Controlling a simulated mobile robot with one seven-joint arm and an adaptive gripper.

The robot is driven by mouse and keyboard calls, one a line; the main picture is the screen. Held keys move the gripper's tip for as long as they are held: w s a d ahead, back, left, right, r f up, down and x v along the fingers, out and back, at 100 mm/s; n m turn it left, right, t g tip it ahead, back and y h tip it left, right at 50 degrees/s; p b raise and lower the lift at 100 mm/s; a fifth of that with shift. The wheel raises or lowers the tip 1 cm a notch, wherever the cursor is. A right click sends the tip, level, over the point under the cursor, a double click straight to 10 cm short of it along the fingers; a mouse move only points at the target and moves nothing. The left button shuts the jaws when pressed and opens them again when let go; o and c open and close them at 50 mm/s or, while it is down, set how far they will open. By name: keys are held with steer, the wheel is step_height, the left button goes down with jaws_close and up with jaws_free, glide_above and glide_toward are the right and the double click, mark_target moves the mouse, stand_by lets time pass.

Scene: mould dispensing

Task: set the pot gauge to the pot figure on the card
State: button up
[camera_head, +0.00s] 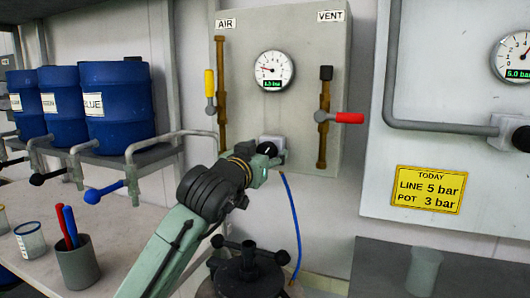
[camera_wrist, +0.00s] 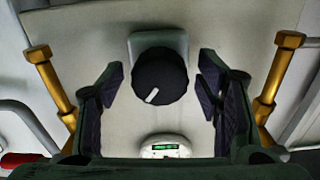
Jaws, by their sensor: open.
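The yellow card (camera_head: 428,190) on the right panel reads "TODAY, LINE 5 bar, POT 3 bar". A round white gauge (camera_head: 274,70) sits between AIR and VENT on the grey panel. Its needle points left of the dial and its green figure is too small to read surely; the gauge also shows at the bottom of the wrist view (camera_wrist: 165,147). Below it is a black knob (camera_wrist: 160,75) with a white mark, on a grey base; it also shows in the head view (camera_head: 267,149). My gripper (camera_wrist: 161,72) is open, its fingers either side of the knob with gaps visible.
A yellow-handled AIR valve (camera_head: 210,84) and a red-handled VENT valve (camera_head: 347,118) flank the knob. Another gauge (camera_head: 518,56) at right reads 5.0 bar. Blue drums (camera_head: 115,105) stand on a left shelf with projecting taps. A pen cup (camera_head: 78,266) stands on the bench.

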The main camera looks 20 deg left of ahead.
steer(key=shift+c, duration=0.5)
steer(key=c, duration=1.1)
steer(key=shift+o, duration=0.2)
steer(key=shift+m, duration=0.3)
steer(key=m+b, duration=0.1)
steer(key=m, duration=0.2)
steer(key=shift+f, duration=0.1)
steer(key=shift+m+b, duration=0.45)
steer(key=shift+m, duration=1.35)
